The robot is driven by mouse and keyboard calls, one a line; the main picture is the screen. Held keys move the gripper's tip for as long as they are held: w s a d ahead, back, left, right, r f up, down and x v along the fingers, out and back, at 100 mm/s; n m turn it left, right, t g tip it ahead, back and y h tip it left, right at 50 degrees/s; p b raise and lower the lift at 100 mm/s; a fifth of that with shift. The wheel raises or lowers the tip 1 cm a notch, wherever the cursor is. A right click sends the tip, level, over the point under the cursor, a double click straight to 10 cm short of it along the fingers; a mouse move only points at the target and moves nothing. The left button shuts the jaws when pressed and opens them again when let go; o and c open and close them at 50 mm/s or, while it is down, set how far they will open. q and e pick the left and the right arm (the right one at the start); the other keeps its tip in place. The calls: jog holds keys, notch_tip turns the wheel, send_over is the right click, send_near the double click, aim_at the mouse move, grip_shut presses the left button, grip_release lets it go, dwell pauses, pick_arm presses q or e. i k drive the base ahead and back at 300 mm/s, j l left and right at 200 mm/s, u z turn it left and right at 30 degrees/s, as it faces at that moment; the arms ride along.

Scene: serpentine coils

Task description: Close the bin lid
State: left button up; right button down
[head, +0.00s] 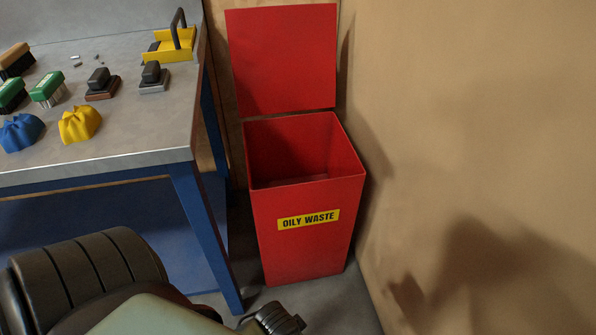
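The red bin (304,240) stands on the floor at the centre, with a yellow label reading "OILY WASTE" on its front. Its red lid (282,60) is open and stands upright at the back edge of the bin. The inside of the bin is visible and looks empty. Dark and pale green parts at the bottom left are my own body or arm. I cannot make out either gripper's fingers in this view.
A workbench (120,158) with blue legs stands left of the bin. It holds a blue cloth (20,132), a yellow cloth (79,124), several brushes and a yellow tool with a dark handle (170,46). A tan wall (480,130) rises close on the right.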

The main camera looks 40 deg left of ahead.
aim_at(283, 58)
jog(key=u, duration=1.2)
